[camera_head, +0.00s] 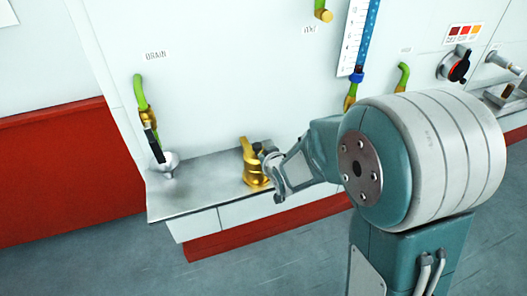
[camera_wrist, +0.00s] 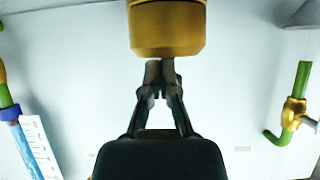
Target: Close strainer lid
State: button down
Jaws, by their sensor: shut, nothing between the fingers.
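A gold strainer (camera_head: 254,177) stands on the grey ledge (camera_head: 205,185). A gold part rises at its upper left and looks like the lid (camera_head: 247,150), but its exact angle is hard to tell. My gripper (camera_head: 268,160) is right beside the strainer on its right side, and partly covers it. In the wrist view a gold cylinder (camera_wrist: 167,28), part of the strainer, fills the top middle. The fingertips of my gripper (camera_wrist: 160,68) are together and empty, just below its edge. I cannot tell whether they touch it.
A green drain pipe (camera_head: 140,92) with a gold valve and black handle ends over a small grey funnel (camera_head: 165,162) at the ledge's left. A blue gauge (camera_head: 368,38) and a black knob (camera_head: 459,65) are on the white wall. The ledge between funnel and strainer is clear.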

jog(key=shift+s+d+f, duration=0.1)
jog(key=shift+s+f, duration=0.15)
jog(key=shift+f, duration=0.2)
jog(key=shift+s+d+f, duration=0.1)
jog(key=shift+s+f, duration=0.15)
jog(key=shift+f, duration=0.2)
notch_tip(320, 180, up, 5)
jog(key=s+d+f, duration=0.2)
jog(key=s+f, duration=0.1)
jog(key=s, duration=0.5)
jog(key=shift+d, duration=0.25)
